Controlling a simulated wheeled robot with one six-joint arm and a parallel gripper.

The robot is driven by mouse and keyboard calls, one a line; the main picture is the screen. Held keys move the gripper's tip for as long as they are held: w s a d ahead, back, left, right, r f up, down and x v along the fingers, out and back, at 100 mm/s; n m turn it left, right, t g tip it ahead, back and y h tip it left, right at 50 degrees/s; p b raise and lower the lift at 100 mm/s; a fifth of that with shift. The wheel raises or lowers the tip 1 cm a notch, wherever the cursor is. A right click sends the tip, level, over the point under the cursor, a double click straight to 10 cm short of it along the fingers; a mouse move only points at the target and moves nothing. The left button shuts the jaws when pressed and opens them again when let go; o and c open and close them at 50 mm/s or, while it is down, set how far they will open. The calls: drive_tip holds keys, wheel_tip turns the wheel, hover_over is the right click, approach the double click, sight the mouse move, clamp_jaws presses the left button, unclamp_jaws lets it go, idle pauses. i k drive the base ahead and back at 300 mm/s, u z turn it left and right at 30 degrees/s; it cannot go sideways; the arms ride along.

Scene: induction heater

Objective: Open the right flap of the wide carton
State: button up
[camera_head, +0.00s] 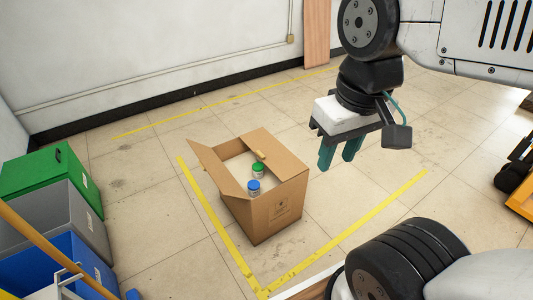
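The wide carton (279,214) is a brown cardboard box on the tiled floor, near the middle of the view. Its left flap (214,168) stands folded outward to the left. A green-lidded jar (257,168) and a blue-lidded jar (254,187) show inside the carton. My gripper (337,158) has two teal fingers pointing down with a gap between them. It is empty, above and right of the carton, apart from it.
Yellow floor tape (215,216) runs around the carton. Green (48,172), grey (65,210) and blue (70,262) bins stand at the left, with a wooden pole (40,243) across them. A wooden board (316,35) leans at the back wall. Floor between bins and carton is clear.

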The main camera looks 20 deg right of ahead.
sight(281, 161)
drive_tip(key=z, duration=0.35)
drive_tip(key=i, duration=1.1)
drive_tip(key=u, duration=0.05)
